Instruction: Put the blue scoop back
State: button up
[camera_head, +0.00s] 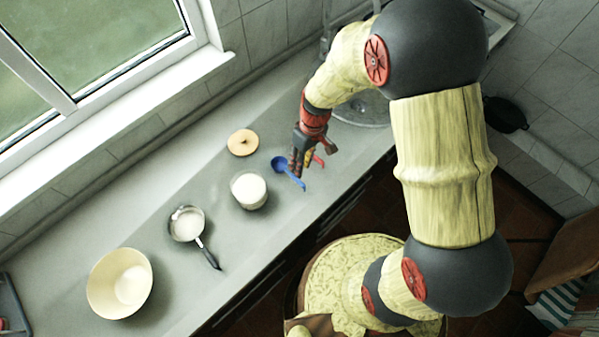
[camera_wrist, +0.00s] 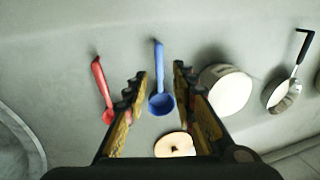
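The blue scoop (camera_head: 281,163) lies on the grey counter, its bowl towards the wall and its handle towards the front edge. It also shows in the wrist view (camera_wrist: 159,80). My gripper (camera_head: 298,172) is low over the counter at the scoop. In the wrist view my gripper (camera_wrist: 160,78) is open, with one finger on each side of the blue scoop and gaps between. A red scoop (camera_wrist: 103,92) lies just left of the fingers in that view. In the head view my gripper partly hides the red scoop.
An open pot (camera_head: 249,190) with white contents and a round wooden lid (camera_head: 243,142) stand near the blue scoop. A small pan (camera_head: 186,224) with a dark handle and a cream bowl (camera_head: 119,283) stand further left. The sink (camera_head: 362,108) is beyond my gripper.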

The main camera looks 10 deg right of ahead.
jog(key=s+d+r+m+t, duration=0.1)
jog(key=d+r+t, duration=0.15)
jog(key=r, duration=0.85)
jog(key=s+d+r+m+t, duration=0.1)
jog(key=s+d+r+m, duration=0.15)
jog(key=r, duration=0.85)
jog(key=s+d+r+m+t+h, duration=0.2)
jog(key=s+d+r, duration=0.3)
jog(key=s+r, duration=0.5)
jog(key=shift+d+r+m+t, duration=0.25)
jog(key=shift+r+m+t, duration=0.3)
jog(key=shift+t, duration=0.2)
jog(key=shift+f, duration=0.15)
notch_tip(320, 180, down, 10)
jog(key=b, duration=1)
jog(key=shift+f, duration=0.2)
jog(key=shift+a, duration=0.1)
